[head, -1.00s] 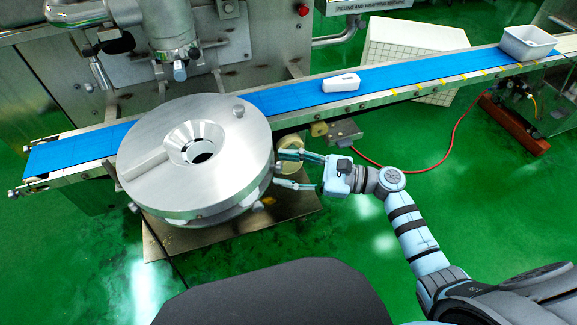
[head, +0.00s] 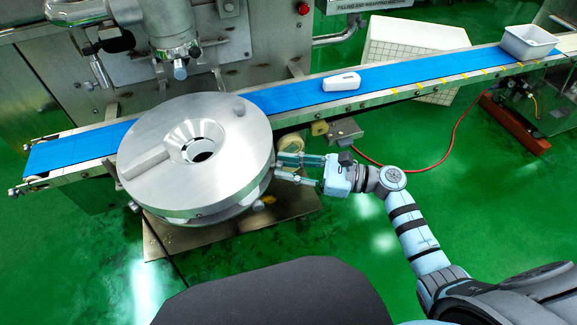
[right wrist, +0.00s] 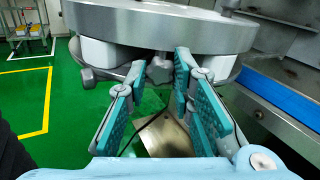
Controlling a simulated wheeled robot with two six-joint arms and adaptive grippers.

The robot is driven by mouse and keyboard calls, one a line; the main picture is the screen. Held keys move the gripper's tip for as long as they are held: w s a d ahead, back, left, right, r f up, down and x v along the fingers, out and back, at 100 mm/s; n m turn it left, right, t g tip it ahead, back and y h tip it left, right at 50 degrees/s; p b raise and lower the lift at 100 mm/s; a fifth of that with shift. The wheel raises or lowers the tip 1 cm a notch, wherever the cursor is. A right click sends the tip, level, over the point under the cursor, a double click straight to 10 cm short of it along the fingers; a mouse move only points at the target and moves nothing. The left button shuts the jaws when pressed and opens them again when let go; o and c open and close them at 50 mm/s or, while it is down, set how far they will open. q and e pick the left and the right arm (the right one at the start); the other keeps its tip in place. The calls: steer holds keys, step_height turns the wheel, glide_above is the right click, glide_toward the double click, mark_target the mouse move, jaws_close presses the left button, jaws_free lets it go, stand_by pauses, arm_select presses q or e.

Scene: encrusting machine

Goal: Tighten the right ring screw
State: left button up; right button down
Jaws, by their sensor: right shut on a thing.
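The round metal ring assembly (head: 165,185) stands in front of the conveyor in the head view. My right gripper (head: 279,166) is at its right edge, with both fingers pointing left at the side below the top disc. In the right wrist view a star-shaped metal knob, the right ring screw (right wrist: 158,72), sits under the disc rim between the fingertips of this gripper (right wrist: 159,75). The gripper is shut on it. My left gripper is not in view.
A blue conveyor belt (head: 400,75) runs behind the ring assembly, carrying a white object (head: 341,82) and a white tray (head: 527,43) at the far right. A red hose (head: 455,130) hangs below it. The green floor in front is clear.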

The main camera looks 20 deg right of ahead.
steer(key=shift+m+p, duration=5.75)
steer(key=shift+m, duration=11.15)
steer(key=c, duration=1.4)
jaws_free()
